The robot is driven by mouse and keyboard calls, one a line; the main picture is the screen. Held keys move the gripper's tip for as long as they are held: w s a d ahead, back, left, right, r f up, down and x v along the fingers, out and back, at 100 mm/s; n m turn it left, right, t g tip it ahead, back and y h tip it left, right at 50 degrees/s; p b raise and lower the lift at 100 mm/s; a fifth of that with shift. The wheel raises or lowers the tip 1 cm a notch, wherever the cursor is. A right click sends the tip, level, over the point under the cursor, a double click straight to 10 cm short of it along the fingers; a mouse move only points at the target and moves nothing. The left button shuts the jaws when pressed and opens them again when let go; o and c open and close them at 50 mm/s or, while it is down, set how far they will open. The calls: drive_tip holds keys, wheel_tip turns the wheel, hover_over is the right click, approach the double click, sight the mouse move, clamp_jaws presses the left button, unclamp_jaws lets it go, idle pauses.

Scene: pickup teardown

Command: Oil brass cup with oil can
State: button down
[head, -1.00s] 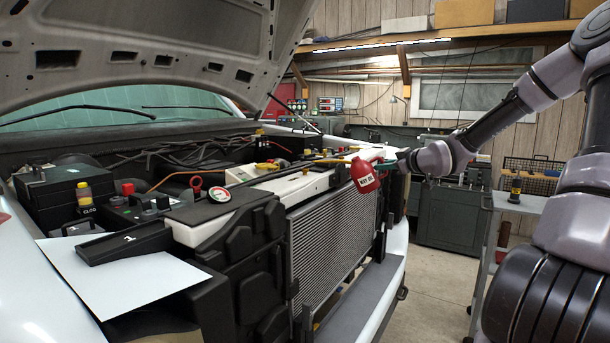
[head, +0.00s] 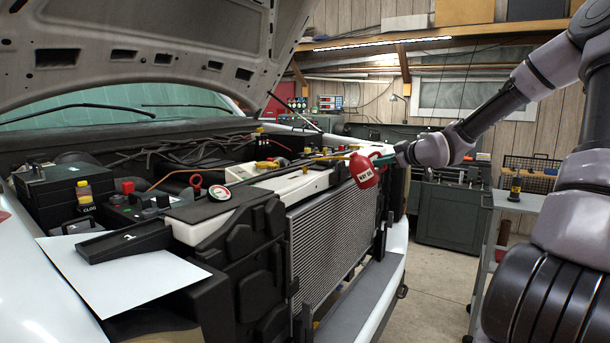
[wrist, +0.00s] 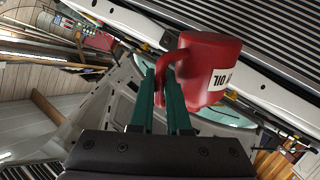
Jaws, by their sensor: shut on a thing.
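The red oil can (head: 364,172), with a white label, hangs in front of the truck's engine bay, above the radiator's right end. In the wrist view the can (wrist: 215,65) fills the upper middle, its handle at the green fingers. My gripper (head: 385,160) is shut on the can from its right side; the fingers also show in the wrist view (wrist: 162,88). A thin spout seems to run left from the can over the front crossmember, but its tip is hard to make out. I cannot make out the brass cup for certain; a small yellowish piece (head: 267,165) sits on the crossmember.
The radiator (head: 330,235) stands below and left of the can. The raised hood (head: 150,50) covers the bay. A grey cart (head: 515,203) stands at the right. A white sheet (head: 120,275) lies at the front left. The floor between truck and cart is clear.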

sight(384, 170)
drive_tip(key=shift+a+r+n+h+p, duration=0.15)
drive_tip(key=shift+a+r+n+p, duration=0.2)
drive_tip(key=shift+r, duration=0.3)
drive_tip(key=shift+a+r+n+h+p, duration=0.15)
drive_tip(key=shift+a+r+p, duration=0.2)
drive_tip(key=shift+r, duration=0.3)
idle(0.9)
drive_tip(key=shift+w+a+r+n+h+p, duration=0.1)
drive_tip(key=shift+a+r+n+h+p, duration=0.1)
drive_tip(key=shift+r+p, duration=0.4)
drive_tip(key=shift+a+r+n+h+p, duration=0.1)
drive_tip(key=shift+a+r+p, duration=0.05)
drive_tip(key=shift+r+p, duration=0.4)
idle(1.2)
